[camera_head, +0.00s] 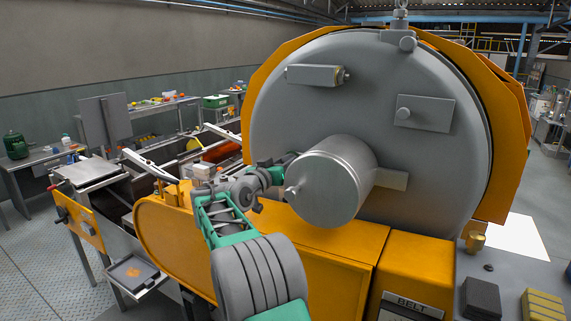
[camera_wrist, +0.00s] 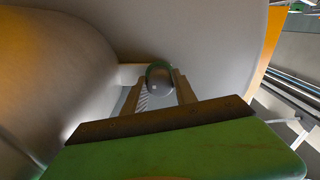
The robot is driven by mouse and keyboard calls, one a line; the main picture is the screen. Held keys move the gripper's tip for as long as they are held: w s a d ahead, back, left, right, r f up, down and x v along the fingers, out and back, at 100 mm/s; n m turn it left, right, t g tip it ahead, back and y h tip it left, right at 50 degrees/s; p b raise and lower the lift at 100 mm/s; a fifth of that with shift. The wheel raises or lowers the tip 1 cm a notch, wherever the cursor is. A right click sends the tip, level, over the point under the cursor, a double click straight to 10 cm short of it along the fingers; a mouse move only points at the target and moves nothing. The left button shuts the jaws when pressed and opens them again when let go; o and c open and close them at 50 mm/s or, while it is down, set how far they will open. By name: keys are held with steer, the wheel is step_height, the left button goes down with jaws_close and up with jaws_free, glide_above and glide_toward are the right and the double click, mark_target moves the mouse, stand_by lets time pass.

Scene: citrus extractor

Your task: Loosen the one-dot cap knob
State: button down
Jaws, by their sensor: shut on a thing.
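A dark, rounded knob (camera_wrist: 158,76) stands out from the pale grey face of the machine in the wrist view. My gripper (camera_wrist: 160,88) is shut on it, with one finger on each side. No dot mark on the knob can be made out. In the head view my gripper (camera_head: 288,161) reaches in at the left of a metal cylinder, close to the large round grey cover (camera_head: 290,115). There the knob and fingertips are too hidden and small to see clearly.
The metal cylinder (camera_head: 336,182) juts out just right of my gripper and also fills the left of the wrist view (camera_wrist: 45,75). An orange housing (camera_head: 325,265) lies below. A box marked BELT (camera_head: 412,280) stands at lower right. Tables (camera_head: 150,108) stand at back left.

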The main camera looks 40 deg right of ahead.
steer(key=shift+s+r+n+p, duration=0.1)
steer(key=shift+n+p, duration=1.35)
steer(key=shift+n, duration=1.95)
steer(key=shift+r+n+p, duration=0.1)
steer(key=shift+n+p, duration=1.35)
steer(key=shift+n, duration=1.95)
steer(key=c, duration=1)
jaws_free()
steer(key=shift+f, duration=0.15)
